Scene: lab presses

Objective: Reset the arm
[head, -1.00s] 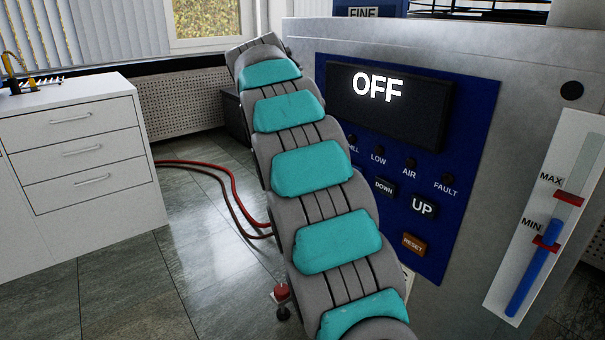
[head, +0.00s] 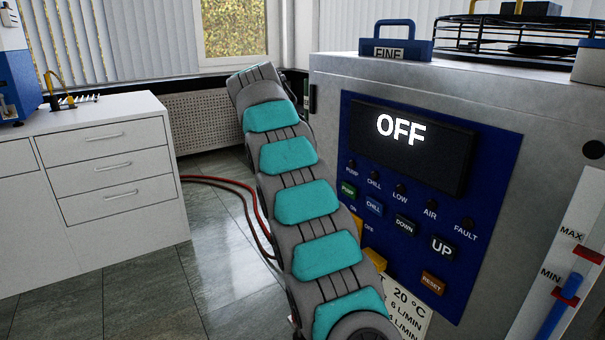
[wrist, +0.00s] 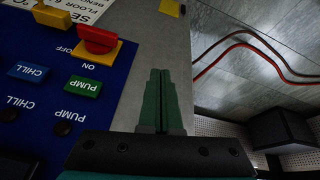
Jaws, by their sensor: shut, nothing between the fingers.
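My gripper (wrist: 161,75) shows in the wrist view with its two green fingers shut together and nothing between them. It is beside the right edge of the blue control panel (wrist: 115,75), over the grey metal face; I cannot tell whether it touches. My grey and teal arm rises through the middle of the head view, leaning left, in front of the panel's left side. The gripper itself is hidden in the head view. The panel's display (head: 412,140) reads OFF. A red knob on a yellow base (wrist: 98,40) sits above the green PUMP button (wrist: 82,87) in the wrist view.
The metal cabinet (head: 545,110) fills the right side, with a level gauge (head: 560,290) and a blue-handled FINE block (head: 400,42) on top. White drawers (head: 110,170) stand left. Red hoses (head: 215,182) cross the floor. Open tiled floor (head: 150,285) lies between.

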